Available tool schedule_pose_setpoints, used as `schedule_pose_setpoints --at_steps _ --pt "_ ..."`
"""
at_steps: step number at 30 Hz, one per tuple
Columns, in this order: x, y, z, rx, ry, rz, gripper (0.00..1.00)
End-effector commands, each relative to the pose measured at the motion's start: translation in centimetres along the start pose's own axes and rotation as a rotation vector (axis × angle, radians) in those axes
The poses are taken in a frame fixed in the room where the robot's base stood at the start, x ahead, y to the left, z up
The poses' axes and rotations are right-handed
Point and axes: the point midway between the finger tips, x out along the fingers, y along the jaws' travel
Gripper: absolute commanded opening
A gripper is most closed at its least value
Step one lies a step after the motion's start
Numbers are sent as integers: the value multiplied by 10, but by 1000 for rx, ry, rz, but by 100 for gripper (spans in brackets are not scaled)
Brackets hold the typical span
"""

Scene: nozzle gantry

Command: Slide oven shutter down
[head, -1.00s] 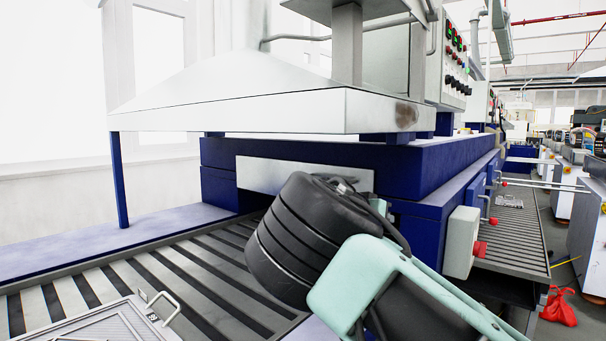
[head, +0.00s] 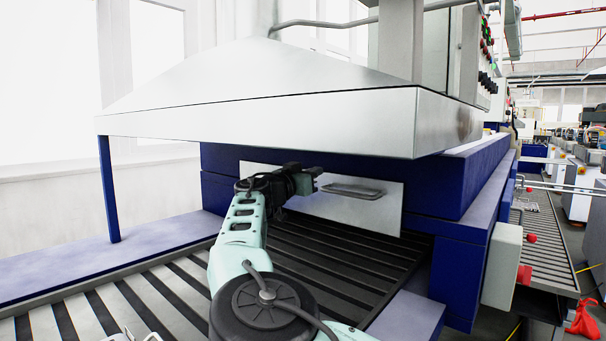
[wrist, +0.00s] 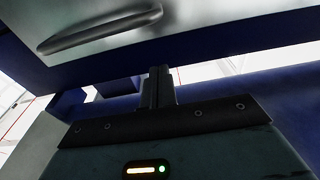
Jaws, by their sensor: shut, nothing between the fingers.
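The oven shutter (head: 380,204) is a flat silvery plate across the blue oven's front opening, under the hood. Its handle (head: 353,191) is a horizontal metal bar near the plate's upper middle. Dark open space shows below the plate, above the slatted conveyor. My gripper (head: 312,180) is shut and empty, just left of the handle and apart from it. In the wrist view the shutter (wrist: 200,22) and handle (wrist: 100,30) lie at the top, beyond the closed fingers (wrist: 158,75). Part of the shutter's left side is hidden behind my wrist.
The metal hood (head: 270,125) overhangs the shutter closely. The blue oven body (head: 460,225) and a grey box with a red knob (head: 503,265) stand on the right. The slatted conveyor (head: 130,295) runs in front. A blue post (head: 109,190) supports the hood at left.

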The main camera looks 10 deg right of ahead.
Motion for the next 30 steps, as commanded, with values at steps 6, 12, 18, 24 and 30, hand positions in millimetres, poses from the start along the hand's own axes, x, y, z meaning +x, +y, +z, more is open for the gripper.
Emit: schedule_pose_setpoints --at_steps 6,12,18,24,30 --pt "33 -1 5 -5 -1 -3 0" --pt "24 0 29 -2 -1 -1 0" --pt "22 0 38 -1 -1 -1 0" --pt "22 0 38 0 -1 -1 0" --pt "21 0 42 0 -1 -1 0"
